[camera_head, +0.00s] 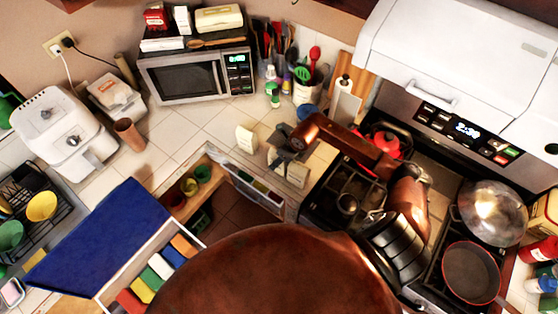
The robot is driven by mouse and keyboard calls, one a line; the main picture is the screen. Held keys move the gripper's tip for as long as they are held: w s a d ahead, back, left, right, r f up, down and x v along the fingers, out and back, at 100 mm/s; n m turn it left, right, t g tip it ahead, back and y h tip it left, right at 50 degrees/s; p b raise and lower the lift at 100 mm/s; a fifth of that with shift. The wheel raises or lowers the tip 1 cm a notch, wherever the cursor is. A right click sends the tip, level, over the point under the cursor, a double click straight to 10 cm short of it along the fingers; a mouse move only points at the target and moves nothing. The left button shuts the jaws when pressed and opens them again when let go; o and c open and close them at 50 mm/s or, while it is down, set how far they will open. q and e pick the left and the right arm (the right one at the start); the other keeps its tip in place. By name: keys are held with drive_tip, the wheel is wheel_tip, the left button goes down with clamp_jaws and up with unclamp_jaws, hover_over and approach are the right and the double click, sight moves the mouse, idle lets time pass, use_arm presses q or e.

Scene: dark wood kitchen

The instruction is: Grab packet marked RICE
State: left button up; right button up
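No lettering that reads RICE is legible in this view. Several coloured packets or boxes (160,266) stand in a row in the open white drawer at the lower left, in orange, white, green, yellow and red. A small cream packet or block (246,139) stands on the counter in front of the microwave. My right arm reaches left over the stove, and its gripper (287,160) is above the counter edge beside another pale block-like thing (293,175). The gripper and this thing overlap, so I cannot tell whether it is held. My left gripper is not in view.
A blue panel (98,237) lies beside the drawer. A second open drawer (250,189) is below the counter. The microwave (197,78), air fryer (62,130), utensil holder (307,92) and pans (471,272) crowd the sides. Tiles left of the microwave's front are partly clear.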

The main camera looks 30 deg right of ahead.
drive_tip(key=shift+r, duration=0.1)
clamp_jaws()
idle(0.7)
